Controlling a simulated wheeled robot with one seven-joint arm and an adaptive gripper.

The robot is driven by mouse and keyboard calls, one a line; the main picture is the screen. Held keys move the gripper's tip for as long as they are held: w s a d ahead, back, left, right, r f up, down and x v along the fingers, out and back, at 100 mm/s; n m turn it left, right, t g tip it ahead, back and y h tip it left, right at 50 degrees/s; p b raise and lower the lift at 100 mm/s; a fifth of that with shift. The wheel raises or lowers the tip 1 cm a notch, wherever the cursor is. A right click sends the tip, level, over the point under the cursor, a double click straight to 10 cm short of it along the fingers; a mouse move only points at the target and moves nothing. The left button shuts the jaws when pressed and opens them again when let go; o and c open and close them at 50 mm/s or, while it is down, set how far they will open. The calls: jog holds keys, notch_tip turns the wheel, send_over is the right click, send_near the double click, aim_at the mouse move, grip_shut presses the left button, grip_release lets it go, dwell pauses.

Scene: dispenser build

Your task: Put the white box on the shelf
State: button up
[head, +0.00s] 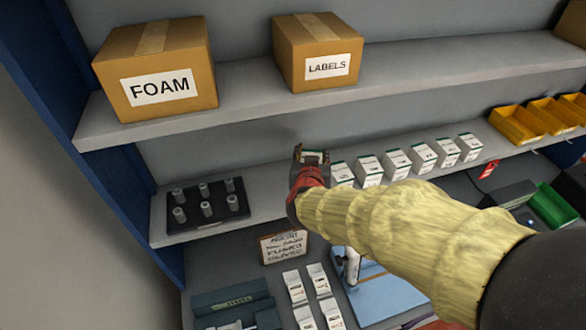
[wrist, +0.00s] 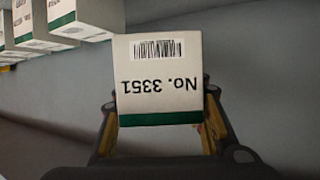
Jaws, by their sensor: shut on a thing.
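A white box with a green band, a barcode and "No. 3351" (wrist: 160,80) is between the fingers of my gripper (wrist: 160,135) in the wrist view, its print upside down there. In the head view my gripper (head: 311,153) is over the middle shelf (head: 268,206), at the left end of a row of white boxes. Only a small part of the held box shows there; the gripper and arm hide the rest. I cannot tell whether the held box touches the shelf.
Several similar white boxes (head: 397,163) stand in a row to the right. A black rack with grey cylinders (head: 207,208) sits to the left. Cartons marked FOAM (head: 160,87) and LABELS (head: 318,66) stand on the upper shelf. Yellow bins (head: 517,125) are at far right.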

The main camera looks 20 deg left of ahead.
jog(key=a+f, duration=0.6)
jog(key=shift+w+a+f, duration=0.1)
jog(key=shift+w+f, duration=0.05)
jog(key=shift+w, duration=0.25)
notch_tip(320, 180, down, 3)
jog(key=shift+a+f+p, duration=0.15)
jog(key=shift+f+p, duration=0.05)
jog(key=shift+p, duration=0.2)
jog(key=o, duration=1)
jog(key=shift+f, duration=0.15)
jog(key=o, duration=0.5)
jog(key=shift+c, duration=0.2)
